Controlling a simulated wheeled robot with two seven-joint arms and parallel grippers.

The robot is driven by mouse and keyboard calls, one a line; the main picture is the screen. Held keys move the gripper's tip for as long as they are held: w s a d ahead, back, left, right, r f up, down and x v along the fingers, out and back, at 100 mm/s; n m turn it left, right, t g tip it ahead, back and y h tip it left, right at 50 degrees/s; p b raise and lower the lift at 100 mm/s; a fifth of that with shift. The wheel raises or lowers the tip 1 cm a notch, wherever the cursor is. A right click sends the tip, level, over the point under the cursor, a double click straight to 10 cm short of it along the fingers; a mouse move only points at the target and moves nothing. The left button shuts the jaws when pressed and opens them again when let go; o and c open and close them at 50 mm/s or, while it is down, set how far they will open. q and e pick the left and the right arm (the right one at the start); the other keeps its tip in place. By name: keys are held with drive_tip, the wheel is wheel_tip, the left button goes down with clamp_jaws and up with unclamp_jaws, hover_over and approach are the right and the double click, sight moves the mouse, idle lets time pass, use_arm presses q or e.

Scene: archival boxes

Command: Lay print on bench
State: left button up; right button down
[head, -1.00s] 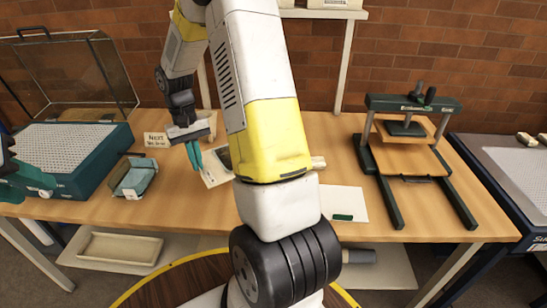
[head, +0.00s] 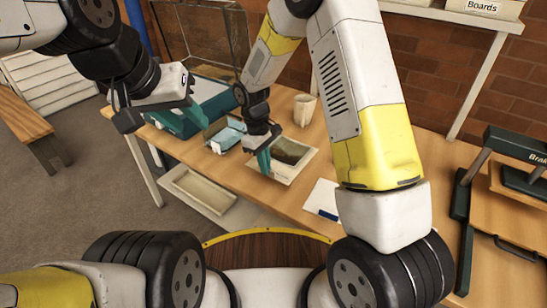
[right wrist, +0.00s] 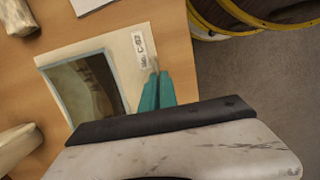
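The print (head: 292,152), a dark picture on a cream sheet, is over the wooden bench (head: 300,198) in the head view. It fills the left of the right wrist view (right wrist: 92,88), with a small label near one corner. My right gripper (head: 264,160) has its teal fingers close together at the sheet's edge, and they look shut on it (right wrist: 157,82). Whether the sheet fully touches the bench is not clear. My left gripper (head: 188,112) hangs at the upper left of the head view, away from the print; its finger gap cannot be made out.
A press (head: 515,180) stands at the far right. A shelf tray (head: 205,190) is below.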

drive_tip(key=shift+f, duration=2.1)
drive_tip(key=c, duration=1.6)
unclamp_jaws()
drive_tip(key=shift+f, duration=0.1)
drive_tip(key=shift+c, duration=0.2)
drive_tip(key=r, duration=0.4)
drive_tip(key=a+r, duration=0.1)
drive_tip(key=r, duration=0.2)
drive_tip(key=w+r, duration=0.1)
drive_tip(key=r, duration=0.3)
drive_tip(key=shift+a+r, duration=0.25)
drive_tip(key=shift+r, duration=0.1)
drive_tip(key=s+d+r+m+t+y, duration=0.1)
drive_tip(key=s+d+r+m, duration=0.1)
drive_tip(key=d+r, duration=0.5)
drive_tip(key=s+d+r+m+t+y, duration=0.1)
drive_tip(key=s+d+r+m+t, duration=0.2)
drive_tip(key=s+r, duration=0.4)
drive_tip(key=s+d+r+m+t+y, duration=0.1)
drive_tip(key=s+d+r+m+t, duration=0.2)
drive_tip(key=s, duration=0.8)
drive_tip(key=d+r+m, duration=0.2)
drive_tip(key=d+r, duration=0.1)
drive_tip(key=r, duration=0.1)
drive_tip(key=shift+r+y, duration=0.3)
